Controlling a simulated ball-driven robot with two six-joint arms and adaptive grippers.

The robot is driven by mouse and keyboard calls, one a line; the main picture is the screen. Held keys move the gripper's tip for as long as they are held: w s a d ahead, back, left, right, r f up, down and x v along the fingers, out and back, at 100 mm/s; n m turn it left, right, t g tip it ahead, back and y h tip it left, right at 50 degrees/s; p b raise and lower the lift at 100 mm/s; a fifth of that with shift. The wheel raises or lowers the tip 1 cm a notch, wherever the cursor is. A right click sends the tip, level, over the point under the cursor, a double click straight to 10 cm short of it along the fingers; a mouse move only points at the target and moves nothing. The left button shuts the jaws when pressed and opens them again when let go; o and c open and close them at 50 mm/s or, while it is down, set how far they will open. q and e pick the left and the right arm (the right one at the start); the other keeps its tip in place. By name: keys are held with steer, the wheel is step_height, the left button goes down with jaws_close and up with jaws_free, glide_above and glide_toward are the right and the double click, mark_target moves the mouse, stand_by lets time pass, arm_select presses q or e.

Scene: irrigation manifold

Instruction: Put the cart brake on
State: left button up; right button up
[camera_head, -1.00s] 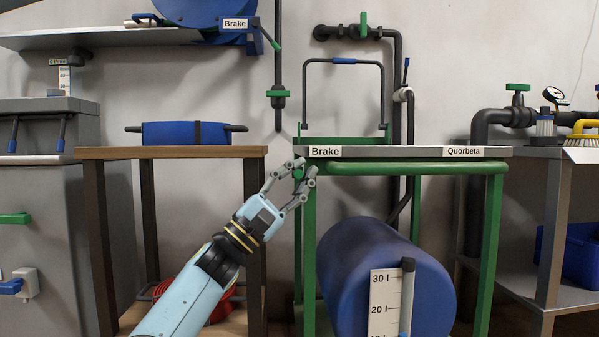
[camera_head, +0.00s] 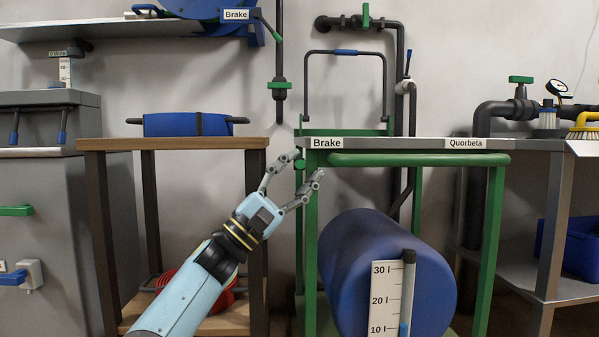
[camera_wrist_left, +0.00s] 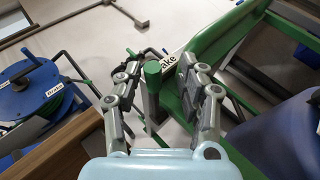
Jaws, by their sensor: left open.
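The cart (camera_head: 413,161) has a green frame, a grey top and a looped handle at the back. A "Brake" label (camera_head: 327,143) is on its top's left front edge. Just below and left of it is a green brake knob (camera_head: 300,164). In the left wrist view the knob (camera_wrist_left: 152,72) is a green-capped post between my fingers. My left gripper (camera_head: 307,165) is open at the cart's left front corner, one finger on each side of the knob. Contact cannot be told. My right gripper is not in view.
A blue drum (camera_head: 375,260) with a scale stands under the cart top. A hose reel (camera_head: 210,18) on the shelf also bears a "Brake" label. Pipes and another bench are at right.

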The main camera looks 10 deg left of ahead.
arm_select(q)
steer(key=v, duration=1.1)
steer(key=shift+s+a+f, duration=0.15)
steer(key=shift+f, duration=0.15)
